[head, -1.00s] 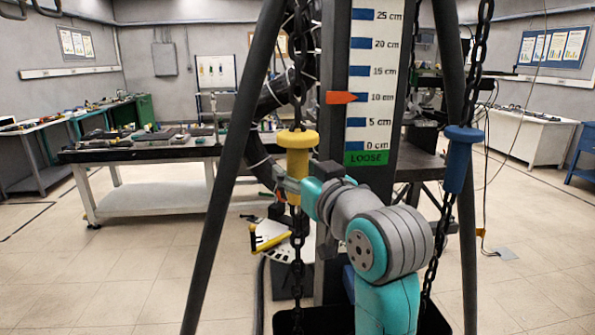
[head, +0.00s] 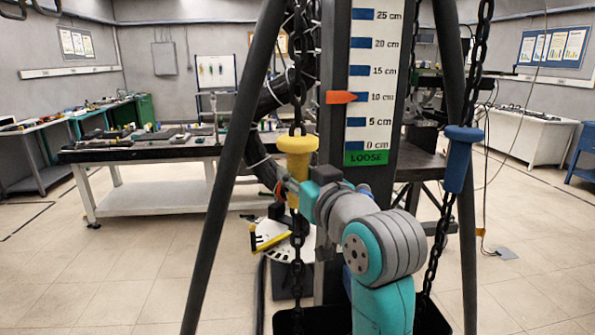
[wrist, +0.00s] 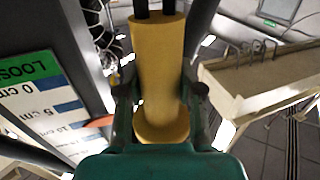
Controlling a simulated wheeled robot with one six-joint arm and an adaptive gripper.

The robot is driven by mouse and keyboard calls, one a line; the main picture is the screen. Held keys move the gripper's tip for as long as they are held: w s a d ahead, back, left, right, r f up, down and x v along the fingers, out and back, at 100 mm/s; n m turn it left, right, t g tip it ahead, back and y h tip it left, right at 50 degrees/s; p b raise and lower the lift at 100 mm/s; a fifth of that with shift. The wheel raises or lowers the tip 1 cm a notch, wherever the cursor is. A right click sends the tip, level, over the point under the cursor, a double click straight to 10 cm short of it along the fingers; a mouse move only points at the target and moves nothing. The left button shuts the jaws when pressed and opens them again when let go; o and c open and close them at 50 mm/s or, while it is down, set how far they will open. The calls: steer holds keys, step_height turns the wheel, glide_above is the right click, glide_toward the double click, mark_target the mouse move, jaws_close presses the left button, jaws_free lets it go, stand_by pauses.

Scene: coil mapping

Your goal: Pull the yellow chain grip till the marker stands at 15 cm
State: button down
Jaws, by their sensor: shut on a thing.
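The yellow chain grip (head: 296,150) hangs upright on a dark chain, left of the scale board (head: 366,58). My gripper (head: 294,187) is shut on the grip's lower shaft. In the wrist view the yellow grip (wrist: 160,65) stands between my two fingers (wrist: 160,100), and its flared end is near my palm. The orange marker (head: 341,97) points at about 10 cm on the scale. A green label reading LOOSE (head: 366,158) is at the scale's foot. The marker partly shows in the wrist view (wrist: 100,121).
A blue grip (head: 459,165) hangs on another chain to the right. Dark stand legs (head: 225,190) slope down on both sides. A dark bin (head: 330,320) is below the chains. A workbench (head: 150,152) with tools stands behind left.

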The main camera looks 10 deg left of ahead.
step_height(320, 180, down, 19)
stand_by(0.4)
steer(key=c, duration=0.7)
jaws_free()
steer(key=shift+d, duration=0.1)
steer(key=v, duration=1.1)
steer(key=shift+s+d, duration=0.2)
steer(key=shift+s, duration=0.15)
